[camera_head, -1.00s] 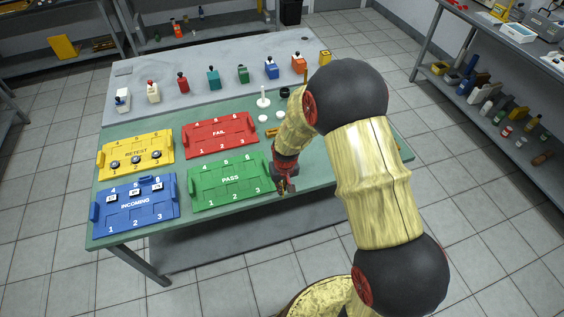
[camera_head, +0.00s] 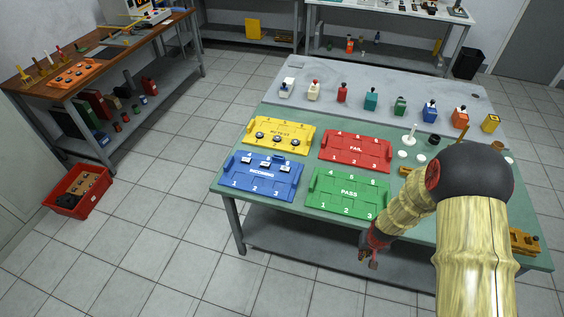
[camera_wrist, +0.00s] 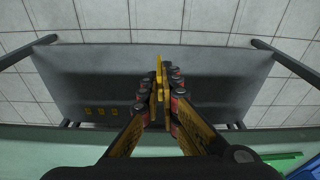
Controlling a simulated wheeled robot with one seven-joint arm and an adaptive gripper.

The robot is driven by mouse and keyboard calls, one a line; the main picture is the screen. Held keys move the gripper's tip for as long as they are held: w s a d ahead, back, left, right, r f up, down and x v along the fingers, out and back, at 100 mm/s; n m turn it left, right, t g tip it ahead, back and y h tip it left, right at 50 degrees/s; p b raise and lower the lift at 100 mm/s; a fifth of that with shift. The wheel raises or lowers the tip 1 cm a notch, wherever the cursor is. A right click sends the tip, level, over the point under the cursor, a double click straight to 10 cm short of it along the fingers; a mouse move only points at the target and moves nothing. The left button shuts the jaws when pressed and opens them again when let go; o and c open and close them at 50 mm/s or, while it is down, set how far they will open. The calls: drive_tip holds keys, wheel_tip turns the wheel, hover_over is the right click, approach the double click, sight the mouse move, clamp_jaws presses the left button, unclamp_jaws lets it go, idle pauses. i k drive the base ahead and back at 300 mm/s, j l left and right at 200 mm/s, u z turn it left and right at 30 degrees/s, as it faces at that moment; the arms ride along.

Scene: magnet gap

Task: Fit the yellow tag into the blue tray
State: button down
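The blue tray (camera_head: 262,177), marked INCOMING, lies at the left front of the green table top. Its back row holds several small white pieces with dark tops; its front slots 1, 2 and 3 look empty. My gripper (camera_head: 373,262) hangs off the table's front edge, to the right of the blue tray and below the green tray. In the wrist view my gripper (camera_wrist: 163,85) has its fingers close together, with a thin yellow piece, seemingly the yellow tag (camera_wrist: 159,65), upright between the tips and sticking out past them.
A green PASS tray (camera_head: 347,194), a red FAIL tray (camera_head: 356,150) and a yellow RETEST tray (camera_head: 279,132) surround the blue one. Under the table a grey shelf (camera_wrist: 200,60) bears small yellow pieces (camera_wrist: 101,111).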

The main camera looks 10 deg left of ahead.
sight(280, 160)
drive_tip(key=i+j+u, duration=0.15)
drive_tip(key=j+u, duration=0.3)
drive_tip(key=i+j+u, duration=0.15)
drive_tip(key=j+u, duration=0.3)
drive_tip(key=i+j+u, duration=0.25)
drive_tip(key=u, duration=0.15)
drive_tip(key=i+j+u, duration=0.3)
drive_tip(key=u, duration=0.15)
drive_tip(key=i+j+u, duration=0.5)
drive_tip(key=i, duration=0.25)
drive_tip(key=i+u, duration=0.25)
drive_tip(key=i+z, duration=0.25)
drive_tip(key=z, duration=0.15)
drive_tip(key=i+z, duration=0.4)
drive_tip(key=i+j+z, duration=0.1)
drive_tip(key=z, duration=0.25)
drive_tip(key=i+j+z, duration=0.25)
drive_tip(key=z, duration=0.15)
drive_tip(key=i+z, duration=0.2)
drive_tip(key=z, duration=0.3)
drive_tip(key=i+j+z, duration=0.15)
drive_tip(key=z, duration=0.35)
drive_tip(key=i+j+z, duration=0.15)
drive_tip(key=z, duration=0.35)
drive_tip(key=i+j+z, duration=0.15)
drive_tip(key=z, duration=0.35)
drive_tip(key=k+j, duration=0.05)
drive_tip(key=j, duration=0.05)
